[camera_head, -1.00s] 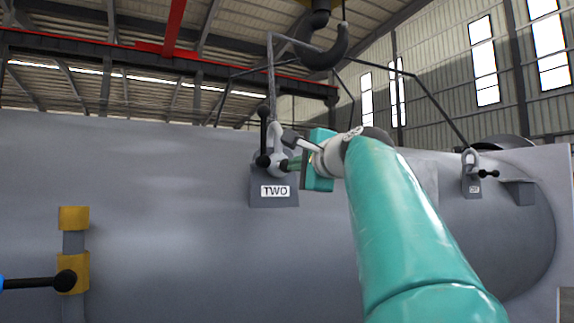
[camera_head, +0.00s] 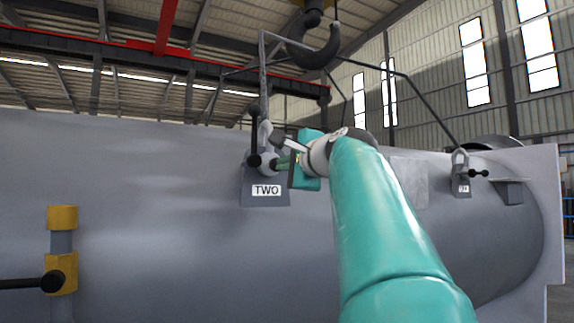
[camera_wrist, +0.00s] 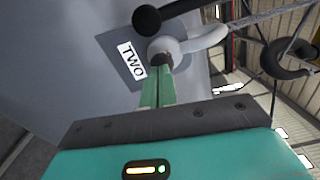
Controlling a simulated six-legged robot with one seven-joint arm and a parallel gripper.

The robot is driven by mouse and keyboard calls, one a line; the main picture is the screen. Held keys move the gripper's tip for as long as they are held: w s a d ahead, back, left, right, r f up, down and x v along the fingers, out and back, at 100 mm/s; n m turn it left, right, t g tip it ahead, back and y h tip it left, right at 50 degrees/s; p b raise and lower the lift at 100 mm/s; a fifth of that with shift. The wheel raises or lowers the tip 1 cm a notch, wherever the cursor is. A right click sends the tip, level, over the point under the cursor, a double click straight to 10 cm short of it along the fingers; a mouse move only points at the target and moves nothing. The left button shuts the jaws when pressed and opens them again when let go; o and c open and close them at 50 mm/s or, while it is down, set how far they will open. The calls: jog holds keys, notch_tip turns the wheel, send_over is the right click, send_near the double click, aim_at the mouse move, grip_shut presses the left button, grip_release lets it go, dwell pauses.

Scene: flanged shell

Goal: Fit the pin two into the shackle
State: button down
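The shackle (camera_head: 268,143) is light grey and sits at the lug with the plate marked TWO (camera_head: 266,190) on the shell. The pin (camera_head: 254,140) shows as a black bar handle with a ball end, upright against the shackle's left side. Its shaft is mostly hidden. In the wrist view a black ball (camera_wrist: 147,18) shows beyond the shackle (camera_wrist: 200,40). My gripper (camera_head: 281,162) is at the shackle's right side. In the wrist view its green fingers (camera_wrist: 160,68) lie close together, tips at the near eye. A small dark part is at the tips; I cannot tell whether they grip it.
A dark hook (camera_head: 315,45) hangs above, with sling legs running down to the lugs. Another shackle (camera_head: 460,160) with a black-handled pin is at the right. A yellow bracket (camera_head: 62,217) with a black rod (camera_head: 25,283) is at the lower left.

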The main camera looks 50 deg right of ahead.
jog(key=shift+x, duration=0.95)
jog(key=shift+s, duration=0.1)
jog(key=v, duration=1.6)
jog(key=shift+s, duration=0.3)
jog(key=shift+a, duration=0.1)
